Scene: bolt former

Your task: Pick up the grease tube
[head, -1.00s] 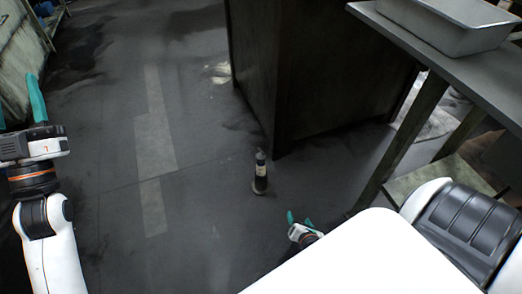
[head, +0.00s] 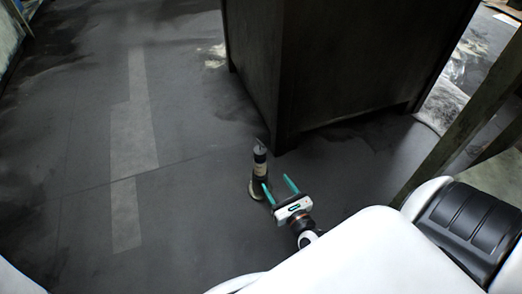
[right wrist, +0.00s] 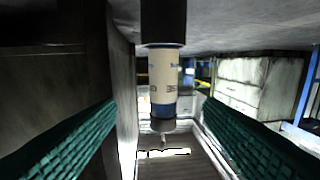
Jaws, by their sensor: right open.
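The grease tube (head: 260,164) stands upright on the floor near the corner of a dark cabinet. It has a dark body, a pale label band and a thin tip on top. My right gripper (head: 277,183) is open and empty, low over the floor just to the right of the tube. Its left finger appears close to the tube's lower part; I cannot tell whether they touch. In the right wrist view the tube (right wrist: 163,75) appears upside down, with its cream label between the two spread green fingers. My left gripper is out of view.
The dark cabinet (head: 335,75) rises right behind the tube. A slanted table leg (head: 455,125) stands on the right. The grey floor (head: 190,210) to the left of the tube is clear.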

